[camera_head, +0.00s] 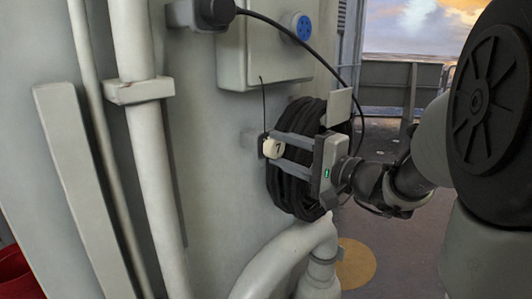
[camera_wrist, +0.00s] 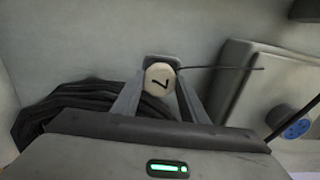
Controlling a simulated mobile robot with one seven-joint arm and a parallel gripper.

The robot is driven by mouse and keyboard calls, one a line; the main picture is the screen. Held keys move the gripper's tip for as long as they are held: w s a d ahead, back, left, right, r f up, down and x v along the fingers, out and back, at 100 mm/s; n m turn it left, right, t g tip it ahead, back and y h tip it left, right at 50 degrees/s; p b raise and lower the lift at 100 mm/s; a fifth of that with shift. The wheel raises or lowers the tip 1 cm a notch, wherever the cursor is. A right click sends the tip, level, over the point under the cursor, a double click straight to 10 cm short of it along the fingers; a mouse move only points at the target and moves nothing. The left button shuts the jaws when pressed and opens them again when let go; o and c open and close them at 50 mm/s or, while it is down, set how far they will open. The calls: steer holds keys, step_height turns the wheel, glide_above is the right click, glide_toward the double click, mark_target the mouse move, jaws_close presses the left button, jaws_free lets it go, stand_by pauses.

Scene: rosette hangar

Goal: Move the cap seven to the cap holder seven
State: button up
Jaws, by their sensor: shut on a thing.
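The cap seven (camera_head: 272,148) is a small cream-white cap with a black 7 on its face. It also shows in the wrist view (camera_wrist: 160,79), between the fingertips. My gripper (camera_head: 275,146) is shut on it, its two grey fingers on either side, close to the grey wall. A small grey block on the wall, seemingly the cap holder seven (camera_head: 249,140), sits right behind the cap, and the cap covers much of it. A thin dark cord runs from near the cap up beside the box. I cannot tell whether cap and block touch.
A coil of black cable (camera_head: 290,190) hangs on the wall behind and below my gripper. A grey box (camera_head: 262,50) with a blue socket (camera_head: 301,27) is above. Pale pipes (camera_head: 145,150) run down the left, and a bent pipe (camera_head: 285,258) stands below.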

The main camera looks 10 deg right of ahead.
steer(key=shift+w+a, duration=0.35)
steer(key=shift+w, duration=0.1)
steer(key=o, duration=1.5)
